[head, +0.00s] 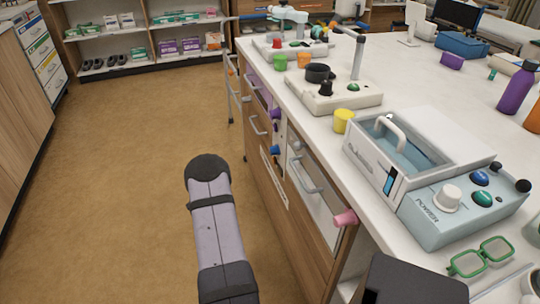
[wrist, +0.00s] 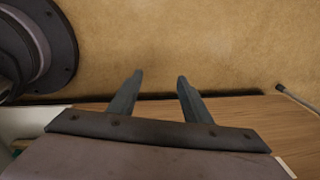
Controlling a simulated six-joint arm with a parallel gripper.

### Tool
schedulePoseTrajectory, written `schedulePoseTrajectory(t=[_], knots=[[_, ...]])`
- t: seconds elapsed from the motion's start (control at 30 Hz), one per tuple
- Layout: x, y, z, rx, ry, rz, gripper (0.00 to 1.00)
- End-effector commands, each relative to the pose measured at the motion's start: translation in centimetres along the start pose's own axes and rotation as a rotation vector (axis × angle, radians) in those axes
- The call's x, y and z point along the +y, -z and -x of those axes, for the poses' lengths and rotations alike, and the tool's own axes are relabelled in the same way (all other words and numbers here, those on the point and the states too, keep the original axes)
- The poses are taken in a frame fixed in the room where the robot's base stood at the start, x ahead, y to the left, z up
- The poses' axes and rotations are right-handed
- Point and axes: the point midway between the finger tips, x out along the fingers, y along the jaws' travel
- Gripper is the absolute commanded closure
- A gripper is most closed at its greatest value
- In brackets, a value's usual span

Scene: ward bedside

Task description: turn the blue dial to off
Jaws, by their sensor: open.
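A blue round control (head: 480,178) also sits on the pale blue device (head: 425,228) on the counter. I cannot tell which of these is the dial, and no off mark is readable. In the wrist view my gripper (wrist: 158,82) is open and empty, its two dark fingers apart over brown floor and a wooden surface. No blue knob shows there. I cannot make out the fingers in the head view.
A pink knob (head: 345,218) and drawer handles (head: 303,176) project from the cabinet front. The counter holds a yellow cup (head: 343,121), a white control box (head: 325,95), green glasses (head: 480,257) and a purple bottle (head: 517,88). The floor (head: 130,150) left of the cabinet is clear.

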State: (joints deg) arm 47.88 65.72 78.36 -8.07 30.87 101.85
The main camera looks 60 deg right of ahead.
Motion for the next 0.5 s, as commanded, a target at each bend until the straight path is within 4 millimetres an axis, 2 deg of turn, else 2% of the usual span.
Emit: schedulePoseTrajectory(t=[0.1,0.23,0.37,0.5], knots=[[-0.5,-2.0,-1.6,-0.09,0.121,-0.109,0.56],[-2.1,-2.2,-2.0,-0.135,0.281,-0.238,0.56],[-4.0,-0.5,-1.5,-0.125,0.462,-0.364,0.56],[-5.7,3.0,0.4,-0.058,0.67,-0.482,0.56]])
